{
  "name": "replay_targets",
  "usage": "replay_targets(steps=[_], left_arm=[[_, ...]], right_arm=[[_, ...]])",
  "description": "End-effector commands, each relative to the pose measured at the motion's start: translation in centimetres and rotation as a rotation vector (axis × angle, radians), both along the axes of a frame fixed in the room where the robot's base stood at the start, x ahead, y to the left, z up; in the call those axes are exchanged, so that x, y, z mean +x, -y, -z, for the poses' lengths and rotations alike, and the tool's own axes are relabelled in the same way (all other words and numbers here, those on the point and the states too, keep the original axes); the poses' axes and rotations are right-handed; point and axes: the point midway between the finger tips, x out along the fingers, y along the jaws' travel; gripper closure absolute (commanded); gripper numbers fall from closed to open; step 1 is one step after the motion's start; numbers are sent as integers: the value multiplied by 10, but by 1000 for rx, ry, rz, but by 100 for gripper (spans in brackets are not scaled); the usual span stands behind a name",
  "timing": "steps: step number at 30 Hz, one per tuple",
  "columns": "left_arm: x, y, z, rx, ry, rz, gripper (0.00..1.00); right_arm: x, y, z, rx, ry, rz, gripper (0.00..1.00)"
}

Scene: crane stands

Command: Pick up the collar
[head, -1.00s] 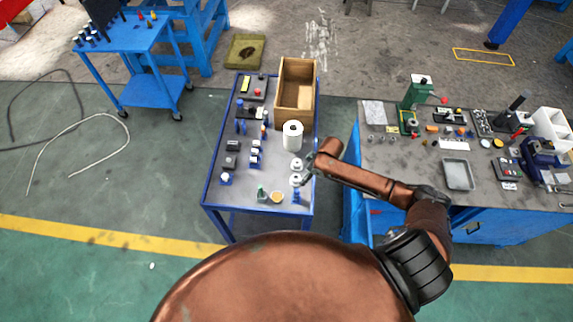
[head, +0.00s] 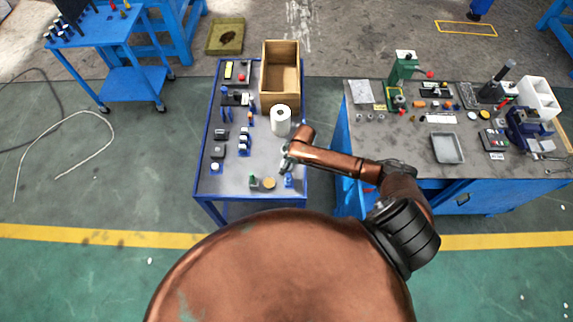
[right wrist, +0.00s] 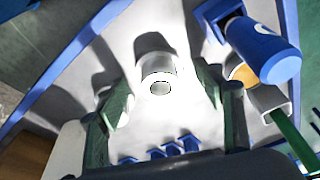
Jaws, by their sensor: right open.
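In the right wrist view a short pale grey ring-like part with a round hole, which looks like the collar (right wrist: 157,75), stands on the light tabletop. My right gripper (right wrist: 162,100) is open, with one green-padded finger on each side of this part and visible gaps between. In the head view my right gripper (head: 286,160) is low over the right front of the blue-edged cart (head: 230,186) and hides the collar there. My left gripper is out of view.
A blue cylinder (right wrist: 268,55), an orange disc (right wrist: 243,73) and a green-handled item (right wrist: 292,138) stand close by the right finger. Several blue clips (right wrist: 172,149) lie near the palm. A white roll (head: 280,121) and a wooden crate (head: 265,95) stand behind the gripper.

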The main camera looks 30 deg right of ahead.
Motion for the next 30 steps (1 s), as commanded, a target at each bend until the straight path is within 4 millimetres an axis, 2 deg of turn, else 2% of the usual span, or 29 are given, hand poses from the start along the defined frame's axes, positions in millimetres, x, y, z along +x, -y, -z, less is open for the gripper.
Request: replay_targets(steps=[3,30], left_arm=[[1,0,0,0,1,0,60],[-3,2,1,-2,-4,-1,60]], right_arm=[[0,0,0,0,0,0,38],[1,0,-1,0,3,1,99]])
